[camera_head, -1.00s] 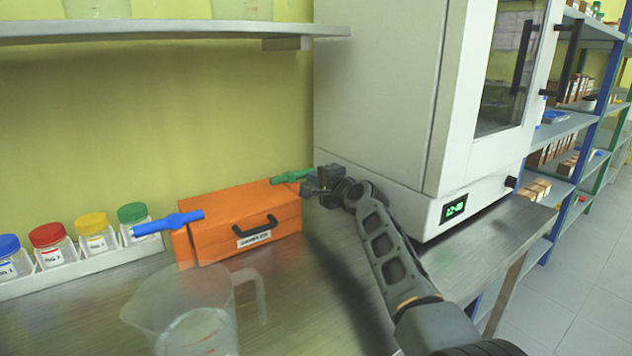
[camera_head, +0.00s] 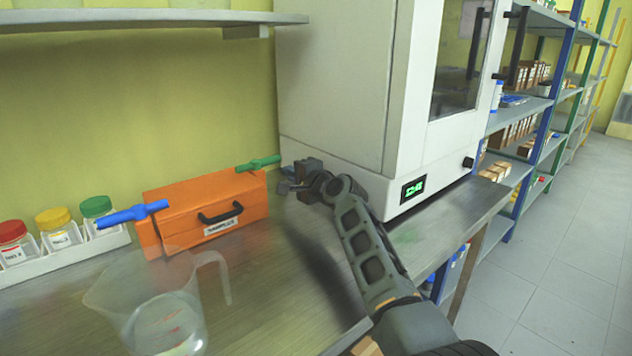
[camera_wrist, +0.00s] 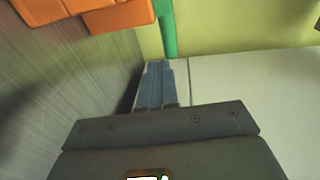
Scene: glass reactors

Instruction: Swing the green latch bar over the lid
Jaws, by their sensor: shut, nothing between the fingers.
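The orange box (camera_head: 172,205) sits on the metal bench, its lid down, with a dark handle on its front. The green latch bar (camera_head: 258,164) is at the lid's right end and points out to the right, past the box and not across the lid. It also shows in the wrist view (camera_wrist: 168,30). A blue latch bar (camera_head: 135,214) points out to the left at the other end. My gripper (camera_head: 284,187) is shut and empty, just right of the box and below the green bar's outer end. In the wrist view its fingers (camera_wrist: 157,78) point towards the green bar; contact cannot be told.
A white oven-like cabinet (camera_head: 345,95) stands close on the right of my gripper. A clear beaker (camera_head: 165,310) stands in front of the box. Jars with coloured lids stand in a white rack (camera_head: 65,250) at left. A shelf (camera_head: 150,20) hangs above.

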